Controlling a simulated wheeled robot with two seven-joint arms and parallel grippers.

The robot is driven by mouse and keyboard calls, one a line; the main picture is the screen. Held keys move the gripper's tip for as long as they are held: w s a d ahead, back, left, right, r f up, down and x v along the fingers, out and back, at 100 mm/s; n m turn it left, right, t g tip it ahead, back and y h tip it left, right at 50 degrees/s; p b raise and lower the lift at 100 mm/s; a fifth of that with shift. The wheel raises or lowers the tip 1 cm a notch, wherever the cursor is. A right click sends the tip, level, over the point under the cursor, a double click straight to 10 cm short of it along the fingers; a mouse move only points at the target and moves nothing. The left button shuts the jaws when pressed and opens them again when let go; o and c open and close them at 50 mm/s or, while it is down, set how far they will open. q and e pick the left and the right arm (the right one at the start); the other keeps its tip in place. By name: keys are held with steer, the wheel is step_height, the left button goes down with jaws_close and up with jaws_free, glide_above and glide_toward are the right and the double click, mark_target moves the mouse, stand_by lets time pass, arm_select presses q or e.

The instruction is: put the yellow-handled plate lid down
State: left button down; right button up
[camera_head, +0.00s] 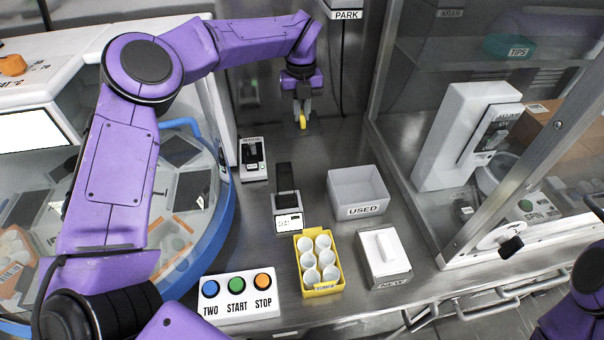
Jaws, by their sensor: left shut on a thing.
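My left gripper (302,112) points down over the back of the steel bench, below the PARK sign (346,15). It is shut on the yellow handle of the plate lid (303,122). Only the small yellow part shows clearly; the lid's plate is too small or too faint to make out. I cannot tell whether the lid touches the bench. My right gripper is out of view; only part of my right arm shows at the lower right.
A USED bin (357,187), a lidded NEW box (384,257), a yellow rack of white cups (319,265), a black-topped device (286,200) and a button panel (237,297) stand on the bench. A glass enclosure (480,210) stands right. Bench around the gripper looks clear.

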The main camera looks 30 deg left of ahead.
arm_select(q)
step_height(320, 180, down, 13)
steer(key=shift+s+f+p, duration=0.1)
steer(key=shift+s+p, duration=0.05)
steer(key=shift+p, duration=0.55)
steer(key=shift+f, duration=0.1)
steer(key=c, duration=1.1)
jaws_free()
steer(key=shift+c, duration=0.2)
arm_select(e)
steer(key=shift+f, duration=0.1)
arm_select(q)
steer(key=shift+r, duration=0.4)
step_height(320, 180, up, 12)
steer(key=shift+f+b, duration=0.2)
steer(key=shift+b, duration=0.55)
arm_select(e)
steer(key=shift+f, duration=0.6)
